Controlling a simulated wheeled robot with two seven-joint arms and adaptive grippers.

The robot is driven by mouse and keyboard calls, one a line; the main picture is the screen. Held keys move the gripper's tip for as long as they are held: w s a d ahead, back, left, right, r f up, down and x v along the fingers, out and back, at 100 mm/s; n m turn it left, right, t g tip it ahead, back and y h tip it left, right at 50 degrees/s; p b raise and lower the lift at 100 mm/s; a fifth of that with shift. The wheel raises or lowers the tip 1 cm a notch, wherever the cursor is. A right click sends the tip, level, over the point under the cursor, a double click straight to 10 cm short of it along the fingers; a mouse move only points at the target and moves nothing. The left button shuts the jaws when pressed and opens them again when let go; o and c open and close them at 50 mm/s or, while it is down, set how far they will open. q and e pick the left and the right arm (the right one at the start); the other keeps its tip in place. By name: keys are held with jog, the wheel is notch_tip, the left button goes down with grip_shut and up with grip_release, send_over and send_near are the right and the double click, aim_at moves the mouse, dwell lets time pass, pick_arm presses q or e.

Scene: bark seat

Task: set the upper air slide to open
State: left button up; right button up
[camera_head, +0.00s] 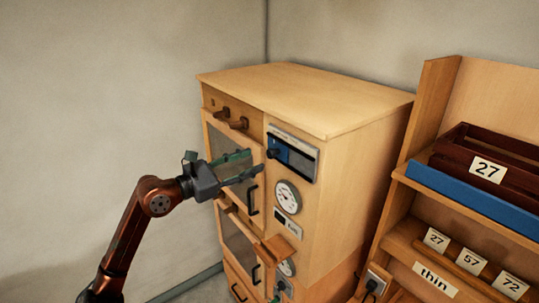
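The upper air slide (303,161) appears to be the dark framed panel high on the front of the wooden cabinet (345,165). The fingers overlap the upper door in the picture. I cannot tell whether a fingertip touches the knob. Nothing shows between the fingers. My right gripper is not in view.
An upper door (219,141) with a dark handle is behind my gripper. Wooden knobs (238,123) sit above it. A round gauge (287,197) is below the slide. A shelf (415,195) with a numbered dark red tray (459,151) stands at right. Open wall is at left.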

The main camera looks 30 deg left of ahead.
aim_at(269, 154)
pick_arm(q)
jog(key=p+x, duration=0.3)
jog(key=x, duration=0.4)
jog(key=shift+r, duration=0.1)
jog(key=shift+w+d, duration=0.1)
jog(key=shift+w, duration=0.25)
jog(key=c, duration=0.8)
grip_shut()
